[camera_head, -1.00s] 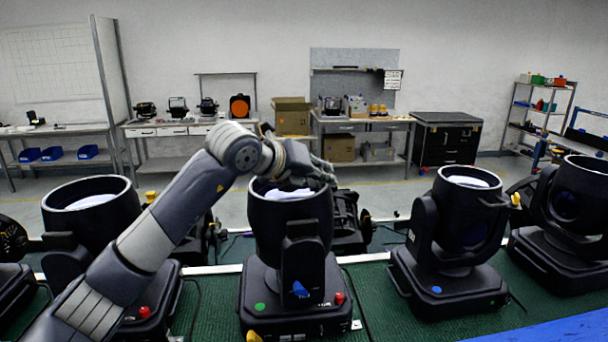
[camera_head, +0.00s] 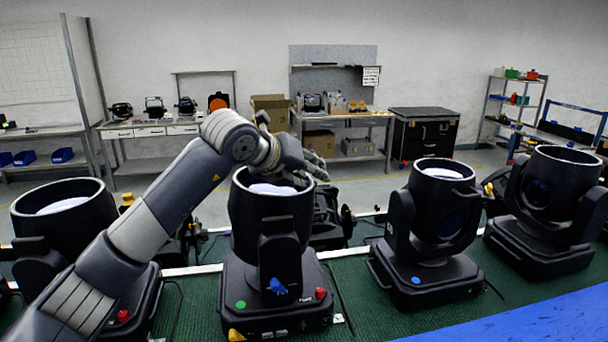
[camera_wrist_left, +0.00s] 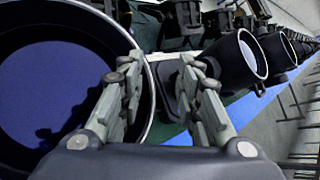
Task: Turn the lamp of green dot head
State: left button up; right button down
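The green dot head has a black base (camera_head: 262,292) with a green dot (camera_head: 240,305), a blue mark and a red knob. Its black lamp barrel (camera_head: 268,222) points upward, with a pale lens visible inside the rim. My left gripper (camera_head: 310,172) is at the right side of the barrel's top, partly hidden by its own wrist. In the left wrist view, the open fingers (camera_wrist_left: 159,68) sit on either side of the large barrel rim (camera_wrist_left: 151,112), one over the opening and one outside. I cannot tell whether they touch it. My right gripper is not in view.
A blue dot head (camera_head: 425,250) and another black head (camera_head: 545,215) stand to the right. Another head (camera_head: 65,220) stands at the left behind my arm. All are on a green surface (camera_head: 375,318) with a blue strip (camera_head: 520,325) at front right. More equipment stands close behind.

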pick_arm(q)
jog(key=shift+d, duration=0.15)
jog(key=shift+a, duration=0.2)
jog(key=shift+s+a, duration=0.1)
jog(key=shift+s, duration=0.05)
jog(key=v, duration=1.1)
jog(key=shift+s+r, duration=0.25)
jog(key=shift+r, duration=0.05)
jog(key=shift+a, duration=0.1)
